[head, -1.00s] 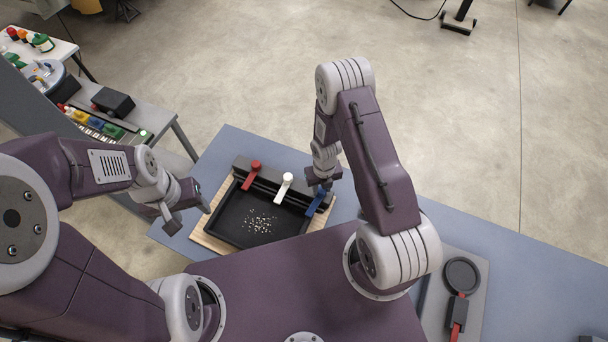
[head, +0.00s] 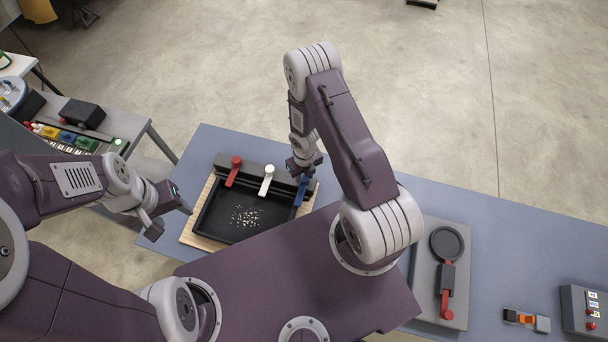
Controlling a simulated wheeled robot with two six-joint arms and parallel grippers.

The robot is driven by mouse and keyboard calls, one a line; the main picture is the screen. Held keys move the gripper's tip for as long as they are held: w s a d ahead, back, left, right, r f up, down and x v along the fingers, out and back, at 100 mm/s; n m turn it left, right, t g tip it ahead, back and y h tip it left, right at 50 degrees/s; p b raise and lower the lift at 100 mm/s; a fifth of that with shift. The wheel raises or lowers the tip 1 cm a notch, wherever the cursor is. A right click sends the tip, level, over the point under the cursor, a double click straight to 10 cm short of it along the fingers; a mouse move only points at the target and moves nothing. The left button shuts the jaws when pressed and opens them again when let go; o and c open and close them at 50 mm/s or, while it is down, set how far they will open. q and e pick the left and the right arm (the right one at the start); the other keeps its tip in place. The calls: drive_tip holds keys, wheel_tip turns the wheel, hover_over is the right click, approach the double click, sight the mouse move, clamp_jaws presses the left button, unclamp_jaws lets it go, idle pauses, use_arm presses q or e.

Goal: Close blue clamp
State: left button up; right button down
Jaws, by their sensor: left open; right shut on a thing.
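The blue clamp (head: 301,191) is a blue lever at the right end of a black bar (head: 251,173) along the back of a black tray (head: 212,219). A red clamp (head: 234,172) and a white clamp (head: 267,180) sit on the same bar to its left. My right gripper (head: 303,176) is at the blue clamp, shut on its lever; the fingers hide its upper end. My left gripper (head: 172,216) is open and empty, left of the tray.
The tray holds small pale bits (head: 246,216) and lies on a wooden board (head: 190,237) on the blue-grey table (head: 470,226). To the right are a grey plate with a black round pan (head: 447,244), an orange-and-black piece (head: 526,319) and a control box (head: 582,310).

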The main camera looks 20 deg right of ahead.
drive_tip(key=shift+s+f, duration=0.1)
drive_tip(key=shift+s, duration=0.25)
drive_tip(key=c, duration=1)
unclamp_jaws()
wheel_tip(320, 180, up, 9)
drive_tip(key=p, duration=0.9)
drive_tip(key=shift+w, duration=0.1)
